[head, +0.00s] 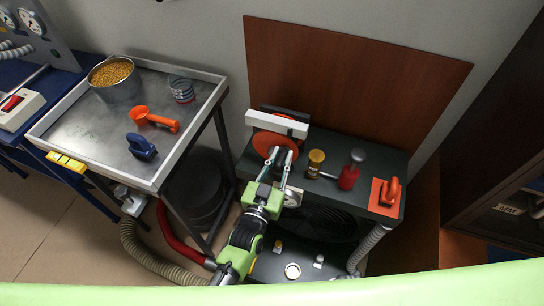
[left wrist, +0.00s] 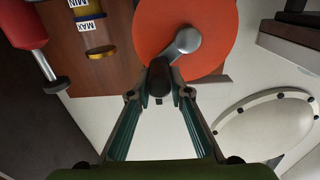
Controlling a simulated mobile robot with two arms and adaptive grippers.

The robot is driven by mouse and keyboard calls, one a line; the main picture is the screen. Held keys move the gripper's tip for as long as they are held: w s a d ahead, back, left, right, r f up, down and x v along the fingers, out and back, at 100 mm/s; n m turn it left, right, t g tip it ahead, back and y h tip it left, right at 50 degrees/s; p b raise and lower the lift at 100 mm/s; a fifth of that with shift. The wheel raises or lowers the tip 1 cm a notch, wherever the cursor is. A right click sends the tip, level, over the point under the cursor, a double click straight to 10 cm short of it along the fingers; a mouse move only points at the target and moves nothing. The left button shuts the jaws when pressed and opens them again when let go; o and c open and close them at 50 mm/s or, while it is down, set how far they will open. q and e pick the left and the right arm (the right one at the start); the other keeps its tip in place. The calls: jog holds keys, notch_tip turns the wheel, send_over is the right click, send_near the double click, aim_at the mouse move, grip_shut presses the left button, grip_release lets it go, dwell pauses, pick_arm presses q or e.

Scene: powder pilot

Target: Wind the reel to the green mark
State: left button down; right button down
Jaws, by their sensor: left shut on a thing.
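The reel is an orange-red disc (head: 270,141) standing at the left end of a dark bench, with a white bar (head: 277,124) across its upper part. In the left wrist view the reel (left wrist: 205,18) fills the upper middle, and a grey crank arm (left wrist: 184,42) on it leads to a dark handle (left wrist: 159,78). My left gripper (head: 278,158) is at the front of the reel, its fingers closed around the dark handle; the fingertips also show in the left wrist view (left wrist: 160,92). I cannot make out a green mark. My right gripper is not in view.
Right of the reel on the bench (head: 330,196) stand an amber cylinder (head: 316,158), a red-bodied object with a grey top (head: 348,177) and an orange-handled tool (head: 390,190). A tray table (head: 90,147) on the left holds a grain pot (head: 111,73) and an orange scoop (head: 142,115).

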pick_arm(q)
jog(key=shift+a+f+y, duration=0.3)
jog(key=shift+a+f, duration=0.25)
jog(key=shift+a, duration=0.1)
jog(key=shift+w+a+r+p, duration=0.2)
jog(key=shift+a, duration=0.15)
jog(key=shift+w+a+r+p, duration=0.15)
jog(key=shift+a+p, duration=0.05)
jog(key=shift+a, duration=0.15)
jog(key=c, duration=2.1)
grip_release()
jog(key=shift+a, duration=0.2)
jog(key=shift+c, duration=0.2)
jog(key=shift+o, duration=0.8)
jog(key=shift+w+a, duration=0.15)
jog(key=shift+w, duration=0.1)
jog(key=shift+d+r, duration=0.15)
jog(key=shift+d, duration=0.05)
jog(key=p+v, duration=0.3)
jog(key=v, duration=0.4)
jog(key=shift+r, duration=0.15)
jog(key=shift+d, duration=0.1)
